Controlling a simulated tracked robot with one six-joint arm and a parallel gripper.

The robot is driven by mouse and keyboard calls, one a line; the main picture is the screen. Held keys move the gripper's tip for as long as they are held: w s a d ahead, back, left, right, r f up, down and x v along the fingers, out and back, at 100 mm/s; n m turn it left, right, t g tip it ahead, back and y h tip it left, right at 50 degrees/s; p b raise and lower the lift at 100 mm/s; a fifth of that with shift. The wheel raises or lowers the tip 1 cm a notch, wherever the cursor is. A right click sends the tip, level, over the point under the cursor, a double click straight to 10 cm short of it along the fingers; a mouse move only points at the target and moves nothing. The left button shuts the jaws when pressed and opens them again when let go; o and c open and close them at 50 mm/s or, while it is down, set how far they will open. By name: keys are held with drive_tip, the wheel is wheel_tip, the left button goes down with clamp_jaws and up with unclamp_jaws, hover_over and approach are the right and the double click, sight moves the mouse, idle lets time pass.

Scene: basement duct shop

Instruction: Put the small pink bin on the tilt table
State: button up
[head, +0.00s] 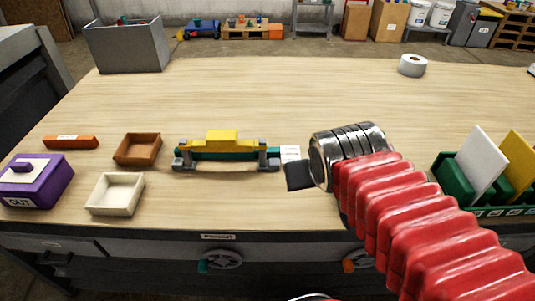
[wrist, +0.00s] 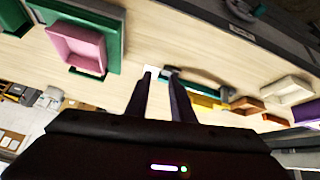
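The small pink bin (wrist: 78,45) shows only in the wrist view, at upper left. It appears to rest on or in a dark green piece (wrist: 112,38) whose edges show around it; I cannot tell whether this is the tilt table. In the head view the pink bin is not visible, and my red arm covers that part of the bench. My gripper (head: 298,175) is above the bench, right of a yellow and teal piece with grey end blocks (head: 222,138). In the wrist view my gripper's two dark fingers (wrist: 160,76) stand apart with nothing between them.
Left on the bench are a purple OUT box (head: 50,190), an orange bar (head: 70,142), a brown tray (head: 138,150) and a cream tray (head: 115,205). A green rack (head: 455,182) holds white and yellow panels at right. The back middle of the bench is clear.

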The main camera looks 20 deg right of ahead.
drive_tip(key=s+a+n+g+y, duration=0.1)
drive_tip(key=s+a+y, duration=0.1)
drive_tip(key=s+a, duration=0.2)
drive_tip(key=a, duration=0.2)
drive_tip(key=shift+a, duration=0.3)
drive_tip(key=shift+s, duration=0.15)
